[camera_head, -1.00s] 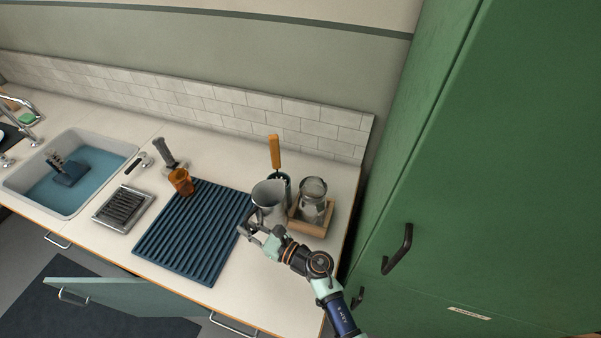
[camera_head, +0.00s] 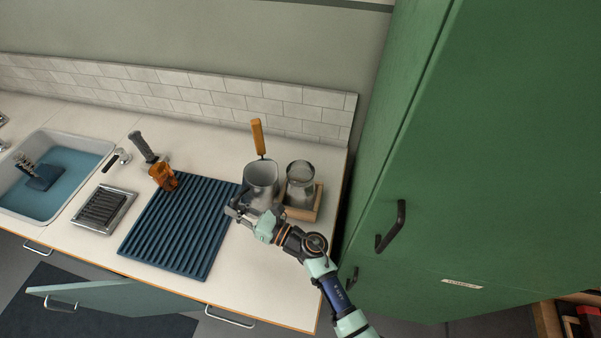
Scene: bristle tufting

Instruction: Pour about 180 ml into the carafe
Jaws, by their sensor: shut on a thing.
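A grey metal pitcher (camera_head: 261,183) stands or is held near the right end of the counter, its open mouth facing up toward the camera. My gripper (camera_head: 238,211) is at its near left side, shut on what looks like its handle; the fingers hide the contact. The clear glass carafe (camera_head: 300,184) stands upright just right of the pitcher, in a small wooden tray (camera_head: 303,213). I cannot tell the liquid level in either vessel, and I see no stream between them. I cannot tell whether the pitcher touches the counter.
An orange-handled tool (camera_head: 257,138) stands behind the pitcher. A ribbed blue mat (camera_head: 180,227) lies to the left, with an orange cup (camera_head: 164,179) at its far corner. A green cabinet (camera_head: 440,150) rises close on the right. An open drawer or door (camera_head: 105,298) juts out below.

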